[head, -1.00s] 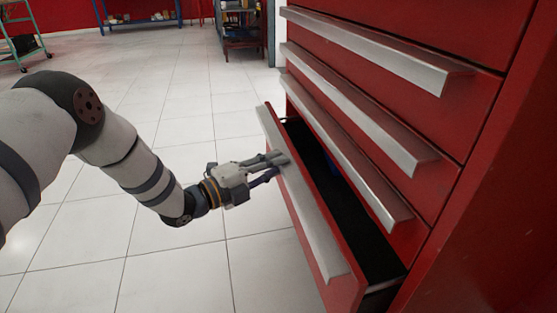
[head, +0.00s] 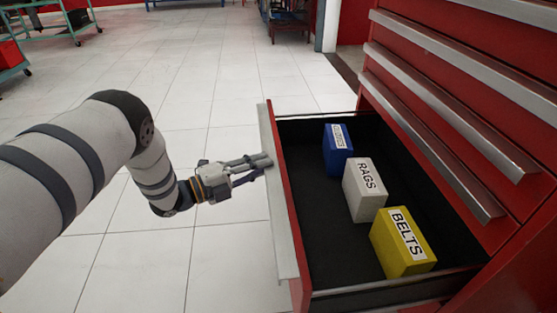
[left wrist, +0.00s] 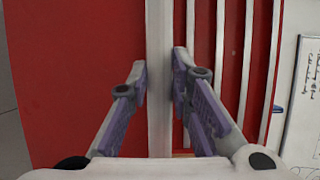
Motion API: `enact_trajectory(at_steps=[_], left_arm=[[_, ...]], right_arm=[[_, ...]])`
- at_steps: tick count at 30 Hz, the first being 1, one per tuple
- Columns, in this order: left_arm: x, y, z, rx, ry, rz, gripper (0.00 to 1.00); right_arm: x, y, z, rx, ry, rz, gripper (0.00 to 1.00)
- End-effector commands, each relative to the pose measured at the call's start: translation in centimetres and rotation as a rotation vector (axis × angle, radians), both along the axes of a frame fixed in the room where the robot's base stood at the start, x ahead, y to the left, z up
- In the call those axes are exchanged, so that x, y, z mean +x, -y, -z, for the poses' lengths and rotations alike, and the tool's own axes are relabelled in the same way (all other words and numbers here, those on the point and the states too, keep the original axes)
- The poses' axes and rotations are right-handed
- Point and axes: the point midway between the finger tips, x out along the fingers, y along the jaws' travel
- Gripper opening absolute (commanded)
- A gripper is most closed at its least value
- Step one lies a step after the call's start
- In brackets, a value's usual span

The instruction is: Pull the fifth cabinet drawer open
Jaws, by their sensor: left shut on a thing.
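The red tool cabinet (head: 535,215) stands at the right in the head view. One low drawer (head: 325,230) is pulled well out, with a black inside and a pale metal handle strip (head: 281,215) along its front. My left gripper (head: 262,165) comes from the left and is shut on that handle strip near its far part. In the left wrist view the fingers (left wrist: 160,85) stand on both sides of the pale strip (left wrist: 159,120), with red drawer front beyond. My right gripper is in neither view.
Inside the drawer stand a blue box (head: 337,150), a white box marked RAGS (head: 364,190) and a yellow box marked BELTS (head: 402,242). Closed drawers with metal handles (head: 450,110) are above. The tiled floor (head: 130,255) at left is clear. Carts stand far back.

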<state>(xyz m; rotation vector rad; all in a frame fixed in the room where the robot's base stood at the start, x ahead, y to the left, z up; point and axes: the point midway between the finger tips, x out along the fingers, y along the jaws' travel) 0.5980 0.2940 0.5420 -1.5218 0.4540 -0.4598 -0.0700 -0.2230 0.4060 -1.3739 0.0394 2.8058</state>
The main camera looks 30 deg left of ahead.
Motion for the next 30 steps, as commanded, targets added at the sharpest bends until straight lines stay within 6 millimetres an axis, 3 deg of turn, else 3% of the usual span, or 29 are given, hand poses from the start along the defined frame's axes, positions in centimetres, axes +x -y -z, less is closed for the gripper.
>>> enact_trajectory(at_steps=[9,23,24,25,30], left_arm=[[-2.0,-2.4,0.6,0.007,-0.017,0.002,0.0],[-2.2,-2.7,0.8,0.008,-0.019,0.003,0.0],[-2.2,-2.7,0.8,0.008,-0.019,0.003,0.26],[-2.2,-2.7,0.8,0.007,-0.018,0.003,0.33],[-2.1,-2.7,0.5,0.004,-0.012,0.002,0.37]], right_arm=[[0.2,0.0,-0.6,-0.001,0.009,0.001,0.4],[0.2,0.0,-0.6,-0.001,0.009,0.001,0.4],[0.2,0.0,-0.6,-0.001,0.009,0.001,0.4],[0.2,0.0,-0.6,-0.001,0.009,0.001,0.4],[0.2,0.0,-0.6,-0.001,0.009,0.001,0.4]])
